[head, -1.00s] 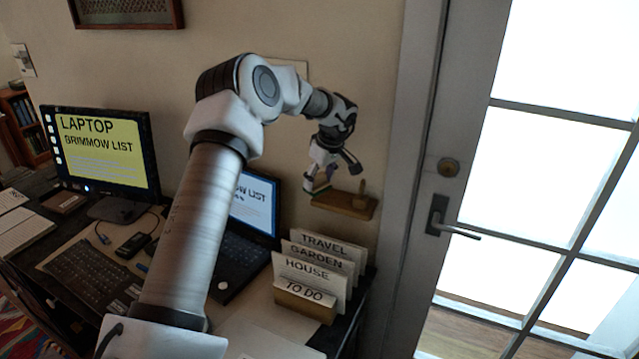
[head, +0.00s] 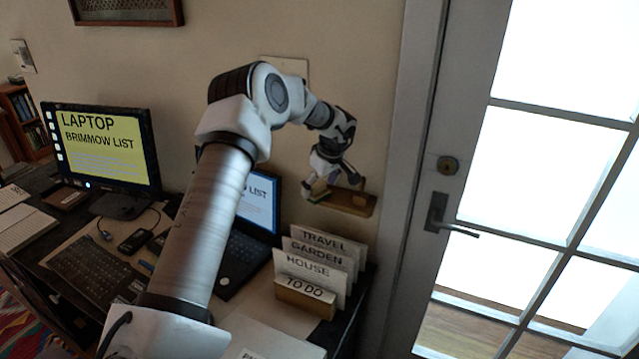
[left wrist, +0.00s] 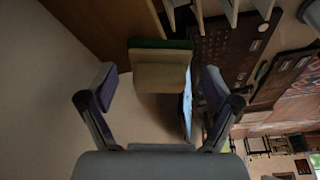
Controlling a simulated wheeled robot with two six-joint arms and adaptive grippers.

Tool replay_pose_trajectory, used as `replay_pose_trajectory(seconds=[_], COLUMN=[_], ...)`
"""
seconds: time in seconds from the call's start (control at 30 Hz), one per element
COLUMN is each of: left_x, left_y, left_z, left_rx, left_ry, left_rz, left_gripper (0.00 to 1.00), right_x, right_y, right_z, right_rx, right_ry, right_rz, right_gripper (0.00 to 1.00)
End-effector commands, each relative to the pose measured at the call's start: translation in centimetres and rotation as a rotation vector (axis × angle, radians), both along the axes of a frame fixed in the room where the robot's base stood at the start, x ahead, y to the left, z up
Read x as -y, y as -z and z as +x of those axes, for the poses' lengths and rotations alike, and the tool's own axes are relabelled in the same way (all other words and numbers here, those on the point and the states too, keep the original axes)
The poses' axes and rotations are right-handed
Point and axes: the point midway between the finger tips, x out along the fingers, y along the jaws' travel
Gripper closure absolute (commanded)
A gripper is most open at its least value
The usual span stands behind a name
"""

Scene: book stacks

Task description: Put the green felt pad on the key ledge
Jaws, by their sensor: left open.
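The green felt pad (left wrist: 160,43) shows in the left wrist view as a thin green layer against a tan block (left wrist: 160,72). It lies between and just beyond the fingertips, with a visible gap on each side. My left gripper (left wrist: 158,88) is open. In the head view the pad (head: 319,194) is a small green and tan patch by the left end of the wooden key ledge (head: 358,205). My left gripper (head: 330,186) is over that end and partly hides it. The pad appears to touch the ledge, but its exact seating is unclear. My right gripper is not in view.
Below the ledge, a card holder (head: 303,298) with labelled cards stands on the desk, beside an open laptop (head: 245,250). A monitor (head: 103,150) and keyboard (head: 92,275) are further left. A door with a lever handle (head: 450,218) is right of the ledge.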

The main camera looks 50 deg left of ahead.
Motion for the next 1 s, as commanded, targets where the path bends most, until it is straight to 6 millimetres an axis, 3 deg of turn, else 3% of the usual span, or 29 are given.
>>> replay_pose_trajectory(seconds=[0.17,0.4,0.53,1.0], left_x=[0.8,2.6,3.3,3.5], left_y=[-2.4,-8.4,-10.6,-11.4], left_z=[0.1,0.2,0.1,0.1], left_rx=[0.006,0.006,0.004,0.001], left_ry=[0.002,0.001,0.001,0.0], left_rz=[0.001,0.002,0.002,0.0], left_gripper=[0.11,0.11,0.11,0.11], right_x=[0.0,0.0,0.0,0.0], right_y=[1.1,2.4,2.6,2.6], right_z=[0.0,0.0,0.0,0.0], right_rx=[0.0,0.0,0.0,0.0], right_ry=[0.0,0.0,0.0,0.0], right_rz=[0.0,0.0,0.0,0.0], right_gripper=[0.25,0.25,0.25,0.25])
